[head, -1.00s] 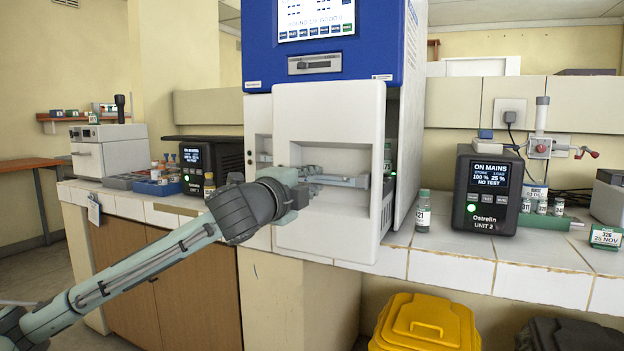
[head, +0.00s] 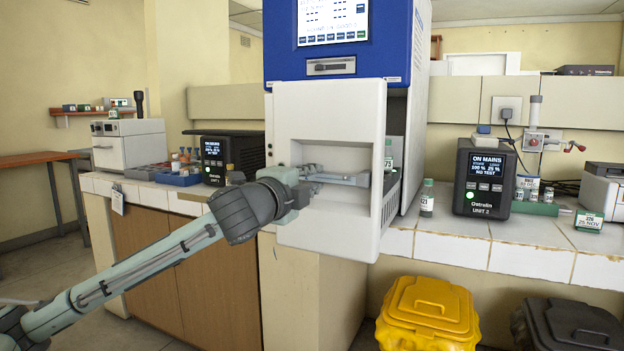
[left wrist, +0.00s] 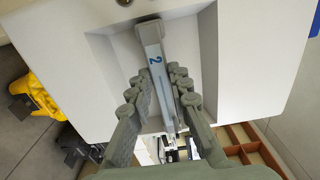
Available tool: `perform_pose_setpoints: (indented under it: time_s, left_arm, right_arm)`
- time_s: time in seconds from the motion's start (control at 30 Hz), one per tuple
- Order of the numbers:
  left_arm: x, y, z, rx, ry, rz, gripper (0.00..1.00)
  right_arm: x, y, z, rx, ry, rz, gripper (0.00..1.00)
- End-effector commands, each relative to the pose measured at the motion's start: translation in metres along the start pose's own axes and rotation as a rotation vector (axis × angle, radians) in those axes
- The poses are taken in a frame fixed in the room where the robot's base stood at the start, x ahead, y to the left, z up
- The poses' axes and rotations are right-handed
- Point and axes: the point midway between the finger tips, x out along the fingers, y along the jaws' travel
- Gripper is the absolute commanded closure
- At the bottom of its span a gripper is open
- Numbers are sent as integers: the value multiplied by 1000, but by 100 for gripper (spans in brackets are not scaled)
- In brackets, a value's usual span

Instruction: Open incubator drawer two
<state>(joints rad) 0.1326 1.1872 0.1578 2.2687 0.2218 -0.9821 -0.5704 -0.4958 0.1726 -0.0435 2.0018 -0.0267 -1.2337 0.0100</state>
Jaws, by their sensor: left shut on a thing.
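The incubator (head: 400,45) is a tall white and blue cabinet with a lit screen. Its white drawer front (head: 330,237) stands out from the body, so the drawer is partly open; part of its side and a small bottle (head: 388,155) inside show at the right. The handle bar (head: 345,179) lies across a recess in the front. In the left wrist view the handle (left wrist: 155,60) carries a blue "2". My left gripper (head: 308,182) is shut on this handle, with its fingers on both sides of it in the left wrist view (left wrist: 160,85). My right gripper is not in view.
A labelled bottle (head: 427,200) and a black Ostrelin unit (head: 486,180) stand on the tiled bench (head: 440,245) at the right. A yellow bin (head: 428,312) and a black bin (head: 568,328) stand below. Floor at the left is free.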

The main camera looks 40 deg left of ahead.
Motion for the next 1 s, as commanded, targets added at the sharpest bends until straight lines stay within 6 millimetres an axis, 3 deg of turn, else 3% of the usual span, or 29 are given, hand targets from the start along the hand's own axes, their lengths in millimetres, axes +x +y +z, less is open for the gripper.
perform_pose_setpoints:
  time_s: [0.3,0.33,0.5,0.8,1.0]
  left_arm:
    - [0,0,0,0,0,-1,100]
    - [0,0,0,0,0,-1,78]
    - [0,0,0,0,0,-1,60]
    - [-2,0,0,0,0,0,60]
    - [-20,2,-1,-1,2,3,60]
  right_arm:
    - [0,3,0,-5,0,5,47]
    - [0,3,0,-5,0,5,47]
    - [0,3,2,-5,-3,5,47]
    - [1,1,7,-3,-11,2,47]
    - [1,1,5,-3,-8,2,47]
